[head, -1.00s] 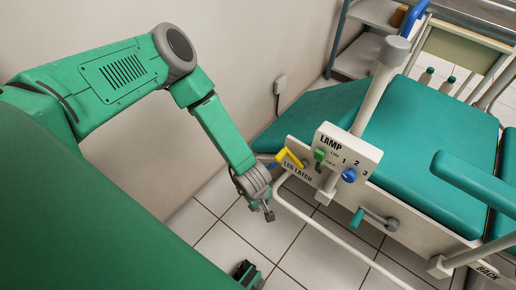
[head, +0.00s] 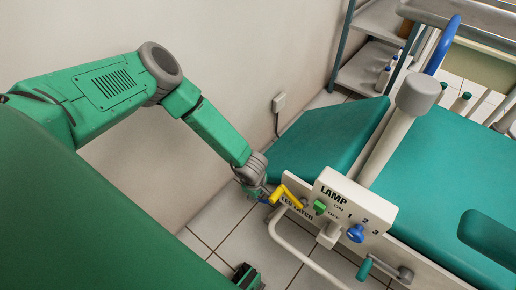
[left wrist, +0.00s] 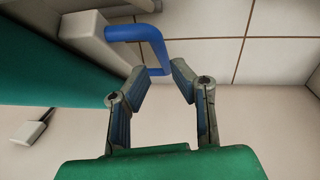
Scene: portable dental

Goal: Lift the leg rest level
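The leg rest (head: 325,138) is a teal pad at the end of the chair, beyond a narrow gap from the seat (head: 440,165). It seems to slope down away from the seat. The yellow leg latch lever (head: 290,193) is on the white side panel. My left gripper (head: 262,195) is low beside the leg rest's near corner, close to the lever. In the left wrist view its fingers (left wrist: 159,68) are apart, with the bent end of a blue handle (left wrist: 150,48) at their tips; contact is unclear.
A lamp panel (head: 345,207) with green and blue knobs and a white post (head: 385,145) stands on the chair's near side. A curved white rail (head: 295,240) runs below. Shelves (head: 370,75) stand behind, by the wall. Tiled floor (head: 225,215) is clear left of the chair.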

